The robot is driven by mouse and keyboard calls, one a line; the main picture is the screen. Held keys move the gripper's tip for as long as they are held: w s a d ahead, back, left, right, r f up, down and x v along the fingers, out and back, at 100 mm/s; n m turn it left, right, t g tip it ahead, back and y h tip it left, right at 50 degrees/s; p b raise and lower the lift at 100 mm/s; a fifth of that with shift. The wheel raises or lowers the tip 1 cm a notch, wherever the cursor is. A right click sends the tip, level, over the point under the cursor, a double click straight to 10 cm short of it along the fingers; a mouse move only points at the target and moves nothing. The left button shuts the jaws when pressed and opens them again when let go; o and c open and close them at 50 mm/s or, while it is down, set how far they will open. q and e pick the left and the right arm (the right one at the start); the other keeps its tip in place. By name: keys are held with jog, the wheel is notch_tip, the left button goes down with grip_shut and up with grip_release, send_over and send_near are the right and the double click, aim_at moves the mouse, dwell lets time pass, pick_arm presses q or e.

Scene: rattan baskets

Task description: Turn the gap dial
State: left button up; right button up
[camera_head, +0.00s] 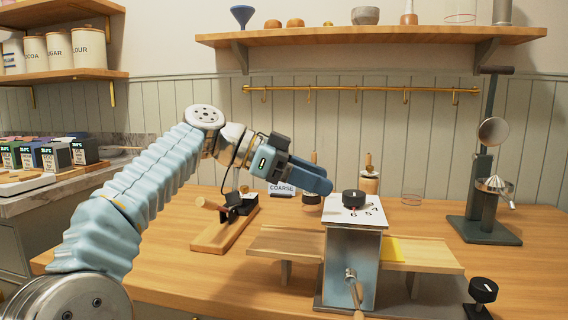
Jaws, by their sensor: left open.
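The gap dial (353,198) is a black round knob with a white mark, on a white top plate with numbers such as 6, 5 and 4. The plate caps a metal mill box (350,260) with a crank handle (354,288) on its front. My left gripper (326,184) comes in from the left with blue fingers. It is open and empty, above and just left of the dial, apart from it as far as I can tell. The gap between its fingers is hard to see from this side. My right gripper is not in view.
Wooden side shelves (430,258) flank the mill, with a yellow card (393,250) on the right one. A COARSE sign (282,188) stands behind. A wooden board (213,238) lies left. A black knob (483,290) stands front right; a dark green press (483,190) stands behind it.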

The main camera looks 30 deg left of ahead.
pick_arm(q)
jog(key=p+v, duration=0.1)
jog(key=v, duration=0.6)
jog(key=shift+a, duration=0.15)
